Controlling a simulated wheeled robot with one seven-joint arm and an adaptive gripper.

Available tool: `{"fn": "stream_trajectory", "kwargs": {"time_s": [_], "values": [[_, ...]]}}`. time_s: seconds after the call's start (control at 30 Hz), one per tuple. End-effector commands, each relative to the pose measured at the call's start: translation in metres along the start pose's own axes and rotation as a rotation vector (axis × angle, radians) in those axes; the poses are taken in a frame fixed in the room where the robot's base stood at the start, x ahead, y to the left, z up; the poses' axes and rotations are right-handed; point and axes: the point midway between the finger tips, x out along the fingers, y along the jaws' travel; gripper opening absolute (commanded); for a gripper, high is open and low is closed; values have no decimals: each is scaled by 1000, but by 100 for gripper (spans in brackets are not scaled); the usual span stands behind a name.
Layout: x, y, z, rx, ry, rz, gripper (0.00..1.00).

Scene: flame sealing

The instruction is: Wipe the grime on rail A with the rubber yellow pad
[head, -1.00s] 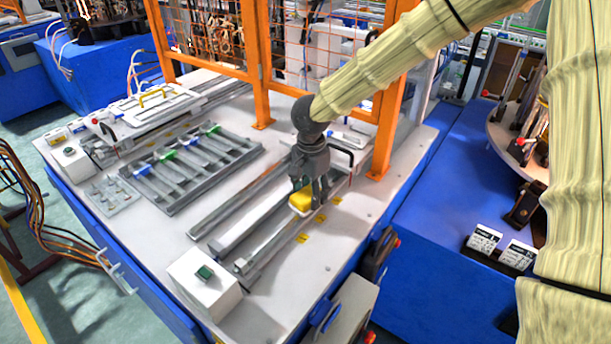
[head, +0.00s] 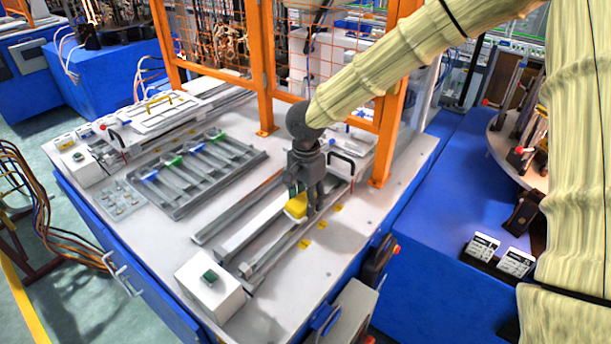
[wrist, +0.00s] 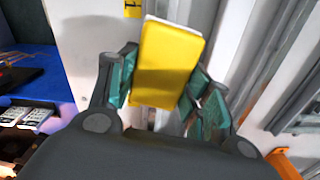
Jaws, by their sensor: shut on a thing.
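My gripper (head: 303,200) points down over the rails on the white bench and is shut on the yellow pad (head: 297,204). In the wrist view, the pad (wrist: 168,62) sits between the teal-lined fingers, with a thin white edge along its top. The pad is over or on the front rail (head: 275,247) and the pale middle bar (head: 250,223); I cannot tell whether it touches. A rear rail (head: 235,211) runs parallel behind them. I cannot read which rail is A. No grime is clearly visible; the pad and gripper hide part of the rails.
A white box with a green button (head: 209,285) stands by the rails' near end. A grey slotted rack (head: 185,195) lies to the left. An orange fence post (head: 385,140) and a black handle (head: 344,160) are close beyond my gripper. Small yellow labels (head: 305,243) line the front rail.

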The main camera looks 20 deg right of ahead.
Motion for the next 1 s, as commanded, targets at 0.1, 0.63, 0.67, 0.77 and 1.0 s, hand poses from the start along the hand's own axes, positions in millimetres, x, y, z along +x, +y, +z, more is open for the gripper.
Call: {"fn": "stream_trajectory", "kwargs": {"time_s": [0.1, 0.63, 0.67, 0.77, 1.0], "values": [[-13, 1, 0, -2, 0, 3, 19], [-53, 4, -4, 7, -1, 2, 19], [-55, 4, -4, 7, -1, 2, 19], [-57, 5, -5, 8, 0, 3, 19], [-56, 5, -5, 9, 0, 2, 19]]}}
